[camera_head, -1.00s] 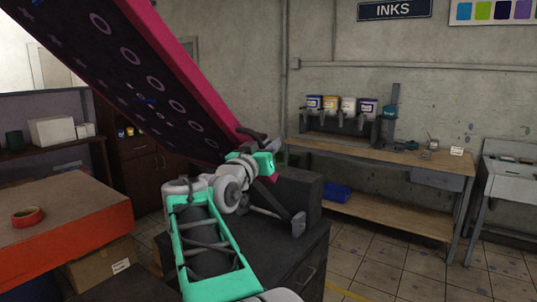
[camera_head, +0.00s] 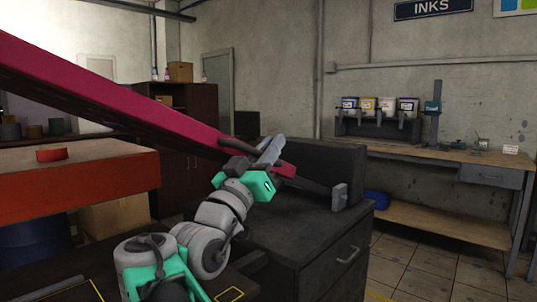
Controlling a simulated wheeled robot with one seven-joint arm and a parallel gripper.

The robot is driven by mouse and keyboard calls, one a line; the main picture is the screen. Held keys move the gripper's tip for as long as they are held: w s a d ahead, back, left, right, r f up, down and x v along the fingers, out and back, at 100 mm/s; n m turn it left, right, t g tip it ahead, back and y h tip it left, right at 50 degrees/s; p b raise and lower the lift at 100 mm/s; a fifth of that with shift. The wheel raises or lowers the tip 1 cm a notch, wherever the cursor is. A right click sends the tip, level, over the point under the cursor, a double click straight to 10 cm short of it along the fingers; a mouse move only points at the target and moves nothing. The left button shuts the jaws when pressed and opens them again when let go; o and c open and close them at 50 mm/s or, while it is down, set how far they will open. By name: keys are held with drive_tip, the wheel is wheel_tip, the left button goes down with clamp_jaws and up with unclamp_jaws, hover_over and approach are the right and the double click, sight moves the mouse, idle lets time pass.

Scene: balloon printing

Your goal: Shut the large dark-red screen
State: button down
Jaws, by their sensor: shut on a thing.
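The large dark-red screen (camera_head: 125,101) slants across the left of the view, high at the left and lower toward the centre. It is tilted at a shallow angle, and its patterned underside is mostly hidden now. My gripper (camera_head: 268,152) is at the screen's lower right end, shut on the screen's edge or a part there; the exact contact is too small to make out. My grey and green arm reaches up to it from the bottom of the view.
A dark cabinet (camera_head: 308,240) stands just right of my gripper. An orange-sided table (camera_head: 80,190) with a red tape roll (camera_head: 52,154) is at the left. A wooden bench (camera_head: 440,160) with ink containers (camera_head: 387,106) stands at the back right. Tiled floor is free in front of the bench.

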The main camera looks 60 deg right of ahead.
drive_tip(key=shift+a+f+b, duration=0.2)
drive_tip(key=shift+f+b, duration=0.15)
drive_tip(key=shift+f, duration=0.1)
drive_tip(key=shift+a+f+b, duration=0.2)
drive_tip(key=shift+f+b, duration=0.1)
drive_tip(key=shift+f, duration=0.15)
drive_tip(key=c, duration=1.7)
unclamp_jaws()
drive_tip(key=b+v, duration=0.7)
drive_tip(key=b, duration=0.1)
drive_tip(key=shift+a+f+b, duration=0.2)
drive_tip(key=shift+a+b, duration=0.15)
drive_tip(key=shift+c, duration=0.2)
